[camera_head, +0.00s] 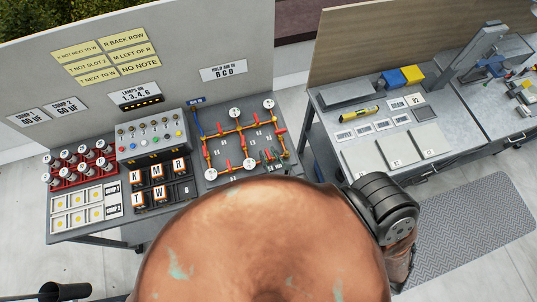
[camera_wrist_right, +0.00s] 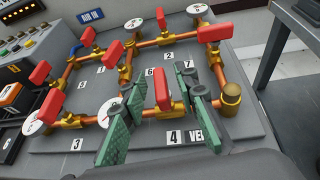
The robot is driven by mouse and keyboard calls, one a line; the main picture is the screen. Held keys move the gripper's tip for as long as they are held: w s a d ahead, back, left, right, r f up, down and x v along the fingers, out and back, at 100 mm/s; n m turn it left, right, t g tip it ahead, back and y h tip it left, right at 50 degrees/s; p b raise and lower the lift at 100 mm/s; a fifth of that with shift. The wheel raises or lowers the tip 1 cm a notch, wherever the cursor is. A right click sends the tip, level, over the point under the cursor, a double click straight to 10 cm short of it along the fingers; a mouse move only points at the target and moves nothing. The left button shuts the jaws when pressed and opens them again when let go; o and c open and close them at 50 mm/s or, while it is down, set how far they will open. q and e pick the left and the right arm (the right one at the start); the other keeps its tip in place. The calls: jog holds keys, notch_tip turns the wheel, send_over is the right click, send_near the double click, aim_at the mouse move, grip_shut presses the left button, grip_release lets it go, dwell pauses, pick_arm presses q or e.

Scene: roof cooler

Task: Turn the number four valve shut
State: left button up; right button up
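The number four valve has a red paddle handle (camera_wrist_right: 161,90) on the lower brass pipe, above the label 4 (camera_wrist_right: 173,137) in the right wrist view. My right gripper (camera_wrist_right: 158,100) is open, with one green-padded finger on each side of this handle. I cannot tell whether either pad touches it. The handle looks raised across the pipe in this view. In the head view my right gripper (camera_head: 271,157) is small at the pipe board's lower right, partly behind my copper-coloured arm. My left gripper is not in view.
Other red valve handles stand close by, including one at upper right (camera_wrist_right: 214,33) and one at left (camera_wrist_right: 50,108). White round gauges (camera_wrist_right: 111,114) sit at pipe corners. A switch box (camera_head: 150,135) is left of the pipes; a second bench (camera_head: 400,130) is at right.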

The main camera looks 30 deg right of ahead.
jog(key=v, duration=1.2)
jog(key=shift+a, duration=0.1)
dwell(0.4)
